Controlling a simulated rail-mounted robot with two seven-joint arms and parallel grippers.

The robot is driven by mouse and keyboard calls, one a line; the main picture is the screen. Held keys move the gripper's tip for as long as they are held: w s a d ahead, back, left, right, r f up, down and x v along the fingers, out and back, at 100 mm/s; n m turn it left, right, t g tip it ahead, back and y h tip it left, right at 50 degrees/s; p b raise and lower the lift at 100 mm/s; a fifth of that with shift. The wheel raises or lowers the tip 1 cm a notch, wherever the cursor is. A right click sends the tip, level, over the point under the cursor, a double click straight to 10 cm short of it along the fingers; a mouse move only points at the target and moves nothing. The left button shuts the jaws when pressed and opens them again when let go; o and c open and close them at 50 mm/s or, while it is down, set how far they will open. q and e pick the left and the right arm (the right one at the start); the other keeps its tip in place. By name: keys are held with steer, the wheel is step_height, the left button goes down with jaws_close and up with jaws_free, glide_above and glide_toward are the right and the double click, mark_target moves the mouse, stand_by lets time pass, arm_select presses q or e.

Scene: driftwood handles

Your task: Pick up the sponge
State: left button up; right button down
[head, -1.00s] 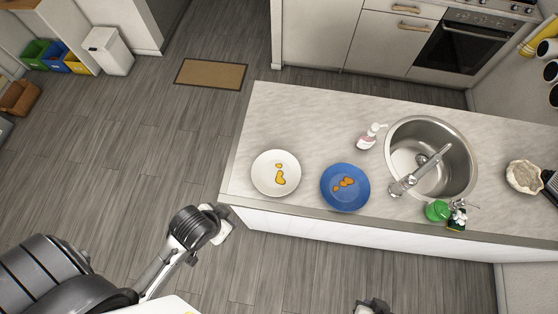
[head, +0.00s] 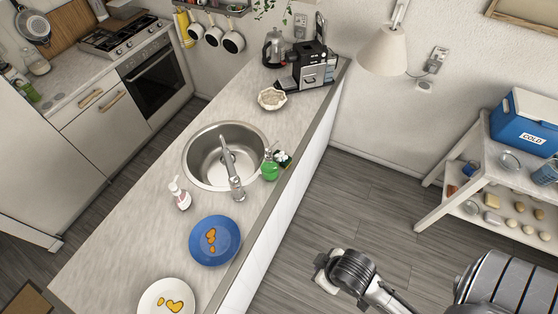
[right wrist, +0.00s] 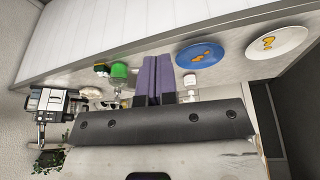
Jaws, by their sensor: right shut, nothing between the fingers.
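My right gripper (head: 322,271) is over the floor, right of the counter and well apart from the sponge. In the right wrist view its purple fingers (right wrist: 156,80) are together and empty. My left gripper is not in view.
The counter (head: 130,225) holds a sink (head: 200,146) with a faucet (head: 232,172), a soap bottle (head: 180,194), a blue plate (head: 198,247) and a white plate (head: 153,302). A coffee machine (head: 310,68) stands at the far end. A shelf (head: 478,160) stands at right.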

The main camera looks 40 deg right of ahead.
stand_by(0.3)
steer(key=c, duration=1.8)
jaws_free()
steer(key=shift+c, duration=0.2)
steer(key=o, duration=1.8)
steer(key=shift+o, duration=0.2)
